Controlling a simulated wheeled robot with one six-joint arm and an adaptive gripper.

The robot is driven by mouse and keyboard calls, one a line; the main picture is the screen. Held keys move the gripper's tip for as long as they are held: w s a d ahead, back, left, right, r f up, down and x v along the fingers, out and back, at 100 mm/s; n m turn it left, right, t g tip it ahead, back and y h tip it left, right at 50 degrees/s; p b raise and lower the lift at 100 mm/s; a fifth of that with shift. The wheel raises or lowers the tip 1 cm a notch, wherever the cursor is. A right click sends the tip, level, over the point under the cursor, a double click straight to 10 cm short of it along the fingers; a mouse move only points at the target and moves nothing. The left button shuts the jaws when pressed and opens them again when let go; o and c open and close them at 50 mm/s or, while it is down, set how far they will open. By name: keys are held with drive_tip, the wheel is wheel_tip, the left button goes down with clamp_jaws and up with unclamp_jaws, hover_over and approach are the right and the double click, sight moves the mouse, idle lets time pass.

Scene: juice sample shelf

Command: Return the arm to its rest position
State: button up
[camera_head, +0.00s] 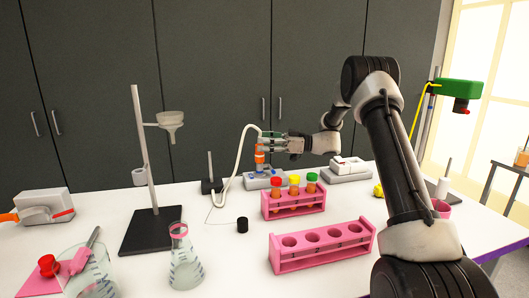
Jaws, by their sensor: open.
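My arm rises on the right and bends down to my gripper (272,144), which points left above the middle of the white table (335,203). The jaws are open and hang near the top of an orange-banded upright device (260,157) on a grey base. I cannot tell whether they touch it. A pink rack (294,207) in front of the gripper holds three tubes: a red-capped tube (276,184), a yellow-capped tube (294,181) and a green-capped tube (311,178).
An empty pink rack (322,258) stands nearer. A ring stand (149,170) with a funnel, a flask (185,262) and a beaker (92,282) stand left. A small black cylinder (242,225) is centre. A green device (457,90) on a stand is right, beyond my arm.

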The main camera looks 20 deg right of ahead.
wheel_tip(320, 180, up, 6)
drive_tip(key=f, duration=0.1)
drive_tip(key=s+a+r+m+g+h, duration=0.1)
drive_tip(key=s+r+m+g+h, duration=0.2)
drive_tip(key=s, duration=0.9)
drive_tip(key=s+m+h, duration=0.3)
drive_tip(key=s+h, duration=0.2)
drive_tip(key=s, duration=0.6)
drive_tip(key=s+d+f+m+t+h, duration=0.1)
drive_tip(key=s+d+m+h, duration=0.3)
drive_tip(key=s+d, duration=0.3)
drive_tip(key=s+d+f+m+t+h, duration=0.1)
drive_tip(key=s+d+m+h, duration=0.4)
drive_tip(key=s, duration=1)
drive_tip(key=shift+s+d+f+t+h, duration=0.3)
drive_tip(key=shift+d+f+h, duration=0.2)
drive_tip(key=shift+d+f, duration=0.4)
